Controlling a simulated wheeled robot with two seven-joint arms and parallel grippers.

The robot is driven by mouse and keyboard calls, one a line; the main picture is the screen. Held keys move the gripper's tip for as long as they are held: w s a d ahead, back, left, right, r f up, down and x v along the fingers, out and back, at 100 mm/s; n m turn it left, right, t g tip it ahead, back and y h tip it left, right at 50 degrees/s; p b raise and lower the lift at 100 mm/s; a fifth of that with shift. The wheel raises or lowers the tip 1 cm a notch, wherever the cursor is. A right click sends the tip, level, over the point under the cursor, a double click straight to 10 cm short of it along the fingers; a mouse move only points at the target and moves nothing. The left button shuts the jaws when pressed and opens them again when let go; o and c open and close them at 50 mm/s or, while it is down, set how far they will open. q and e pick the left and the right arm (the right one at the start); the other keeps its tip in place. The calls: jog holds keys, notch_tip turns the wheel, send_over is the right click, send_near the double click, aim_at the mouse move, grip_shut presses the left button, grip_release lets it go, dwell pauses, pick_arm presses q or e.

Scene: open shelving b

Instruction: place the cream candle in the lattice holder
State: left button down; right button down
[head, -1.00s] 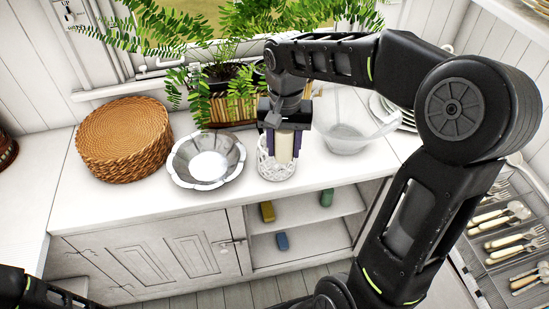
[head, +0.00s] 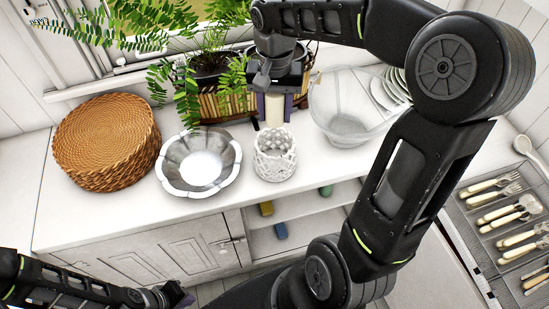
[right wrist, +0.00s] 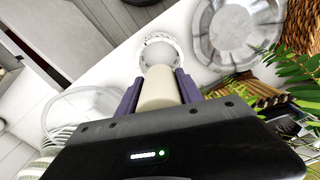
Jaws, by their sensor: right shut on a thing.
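The cream candle (head: 274,109) is upright between the fingers of my right gripper (head: 273,103). The gripper is shut on it. The white lattice holder (head: 274,163) stands upright on the counter, just below the candle in the head view. In the right wrist view the candle (right wrist: 158,91) is between the purple fingers of my right gripper (right wrist: 160,92), and the round opening of the holder (right wrist: 160,43) shows beyond its end. I cannot tell whether the candle touches the rim. My left gripper (head: 178,296) is low at the bottom edge; its fingers are unclear.
A silver scalloped bowl (head: 201,171) stands left of the holder, and a clear glass bowl (head: 345,115) stands to its right. A woven basket (head: 105,142) is further left. A fern planter (head: 215,98) is behind. The counter in front of the holder is clear.

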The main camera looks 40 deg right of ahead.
aim_at(275, 127)
notch_tip(275, 127, down, 14)
jog(key=shift+r+p, duration=0.25)
jog(key=shift+p, duration=0.35)
jog(key=shift+f, duration=1.95)
jog(key=shift+f, duration=0.15)
jog(key=c, duration=1.1)
grip_release()
jog(key=shift+o, duration=0.2)
notch_tip(275, 127, up, 12)
jog(key=shift+r+b, duration=0.15)
jog(key=shift+b, duration=0.25)
